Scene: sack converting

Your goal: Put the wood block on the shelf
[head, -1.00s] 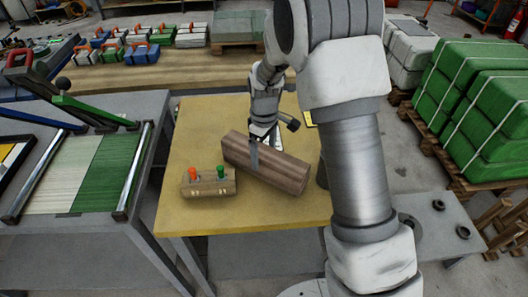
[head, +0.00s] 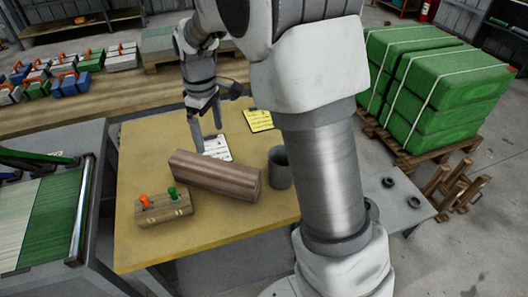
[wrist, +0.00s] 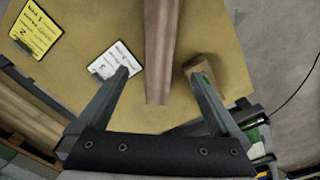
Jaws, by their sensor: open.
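The wood block (head: 215,175), a long brown beam, lies on the yellow table (head: 145,235). In the wrist view the wood block (wrist: 160,50) lies lengthwise, its near end between the finger lines. My gripper (head: 207,138) is open and empty, beyond and above the block in the head view. In the wrist view my gripper (wrist: 160,72) has its fingers spread on either side of the block, apart from it. A grey rack (head: 90,15) stands at the back left and a dark rack (head: 510,32) at the back right; I cannot tell which is the task's shelf.
A small wooden holder (head: 163,208) with orange and green pegs sits left of the block. A grey cup (head: 279,168) stands close to its right end. A white sheet (head: 217,148) and a yellow note (head: 258,120) lie behind. Green bales (head: 440,85) stand at the right.

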